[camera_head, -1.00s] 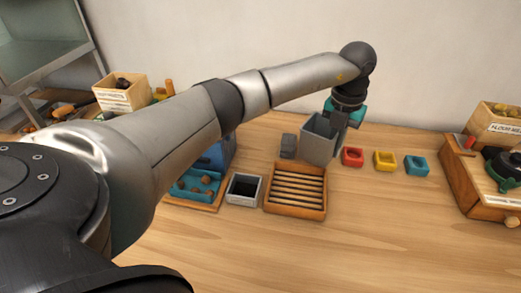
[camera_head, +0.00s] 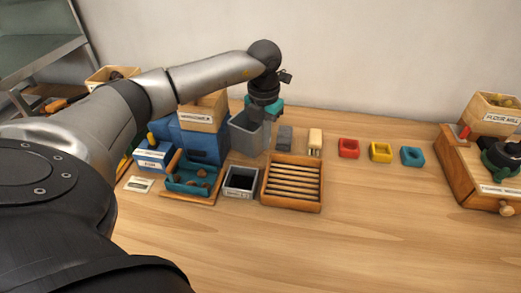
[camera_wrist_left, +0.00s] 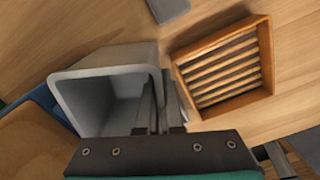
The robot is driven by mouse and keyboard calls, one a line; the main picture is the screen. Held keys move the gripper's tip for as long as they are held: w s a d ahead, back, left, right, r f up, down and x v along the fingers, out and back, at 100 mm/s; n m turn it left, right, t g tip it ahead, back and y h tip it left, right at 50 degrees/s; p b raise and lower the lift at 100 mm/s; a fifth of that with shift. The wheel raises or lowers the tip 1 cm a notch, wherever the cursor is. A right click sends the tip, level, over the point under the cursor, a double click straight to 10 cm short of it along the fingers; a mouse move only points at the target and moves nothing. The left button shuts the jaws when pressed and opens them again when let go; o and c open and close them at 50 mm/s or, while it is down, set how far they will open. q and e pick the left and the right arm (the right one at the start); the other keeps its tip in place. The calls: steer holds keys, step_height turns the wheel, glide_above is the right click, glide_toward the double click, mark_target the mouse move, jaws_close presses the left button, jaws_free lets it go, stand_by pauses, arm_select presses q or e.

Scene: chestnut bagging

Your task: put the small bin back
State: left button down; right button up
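The small bin (camera_head: 247,137) is a grey, open-topped, tapered container. In the head view it is behind the dark-lined grey box, beside the blue machine. In the wrist view the bin (camera_wrist_left: 103,85) opens toward the camera and looks empty. My left gripper (camera_head: 262,112) is at its right side. In the wrist view the fingers (camera_wrist_left: 160,108) are close together on the bin's right wall, one inside and one outside. I cannot tell whether the bin's bottom touches the table. My right gripper is not in view.
The blue machine (camera_head: 203,145) stands close left of the bin. The slatted wooden tray (camera_head: 292,206) and grey box (camera_head: 240,193) are in front. A grey block (camera_head: 284,138), pale wooden block (camera_head: 315,141) and red tray (camera_head: 348,148) lie right. The front table is clear.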

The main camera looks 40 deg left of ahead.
mark_target(260, 149)
arm_select(q)
steer(key=f, duration=0.4)
steer(key=shift+s+a, duration=0.2)
steer(key=shift+a, duration=0.1)
steer(key=shift+f, duration=0.1)
steer(key=shift+f+b, duration=0.1)
steer(key=shift+b, duration=0.25)
steer(key=c, duration=1.3)
jaws_free()
steer(key=shift+c, duration=0.2)
steer(key=shift+r, duration=0.25)
step_height(260, 149, up, 12)
steer(key=p, duration=0.2)
